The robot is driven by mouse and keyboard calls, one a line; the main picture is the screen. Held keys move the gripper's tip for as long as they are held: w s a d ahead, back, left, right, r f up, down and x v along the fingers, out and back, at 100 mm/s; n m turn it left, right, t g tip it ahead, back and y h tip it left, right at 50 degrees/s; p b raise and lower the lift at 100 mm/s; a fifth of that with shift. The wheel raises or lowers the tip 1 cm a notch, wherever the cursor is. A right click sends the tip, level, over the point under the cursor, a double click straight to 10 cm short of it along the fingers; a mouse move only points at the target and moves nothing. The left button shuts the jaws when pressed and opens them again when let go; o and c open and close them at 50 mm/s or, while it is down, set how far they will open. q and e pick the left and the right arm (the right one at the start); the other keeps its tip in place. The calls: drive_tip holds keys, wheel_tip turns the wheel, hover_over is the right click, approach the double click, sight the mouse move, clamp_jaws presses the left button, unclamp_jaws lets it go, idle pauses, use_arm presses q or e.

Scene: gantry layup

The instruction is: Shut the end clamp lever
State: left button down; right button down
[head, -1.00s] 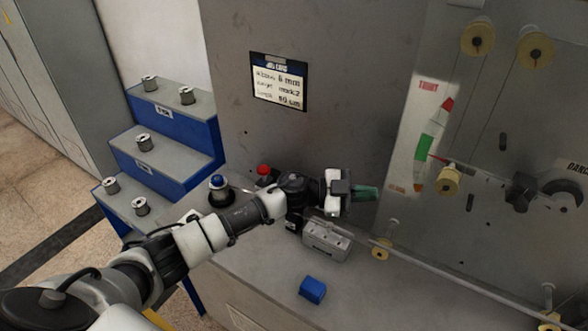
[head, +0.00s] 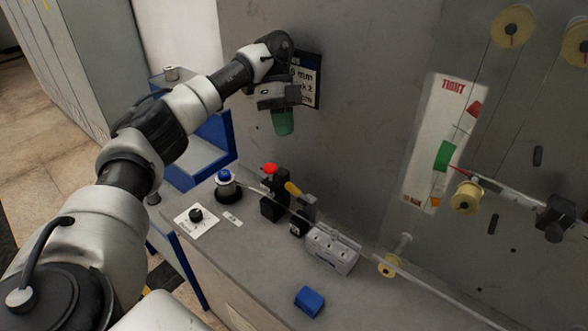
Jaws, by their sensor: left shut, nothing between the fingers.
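Two small black clamp-like blocks stand on the grey bench near the wall. One has a red knob (head: 270,168); the other has a yellow lever (head: 293,188) slanting up to the left. I cannot tell from the picture which is the end clamp, or whether either is fully shut. A thin line or rod runs past the blocks. My left gripper (head: 283,122), with green fingertips pointing down, is shut and empty. It is raised in front of the wall sign, above the blocks and apart from them. My right gripper is out of view.
A grey slotted block (head: 332,249) sits right of the clamps, with a blue block (head: 309,301) in front. A blue-topped spool (head: 226,187) and a black dial on a white plate (head: 196,215) stand left. A pale rod (head: 440,288) and yellow rollers (head: 466,197) are right.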

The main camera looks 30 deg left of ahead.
use_arm(q)
drive_tip(key=shift+s+f, duration=0.1)
drive_tip(key=p, duration=0.3)
hover_over(300, 194)
drive_tip(key=a, duration=0.2)
wheel_tip(300, 194, down, 9)
drive_tip(key=shift+s+a+r, duration=0.15)
drive_tip(key=shift+s+r, duration=0.05)
drive_tip(key=shift+s, duration=0.25)
drive_tip(key=shift+f, duration=0.1)
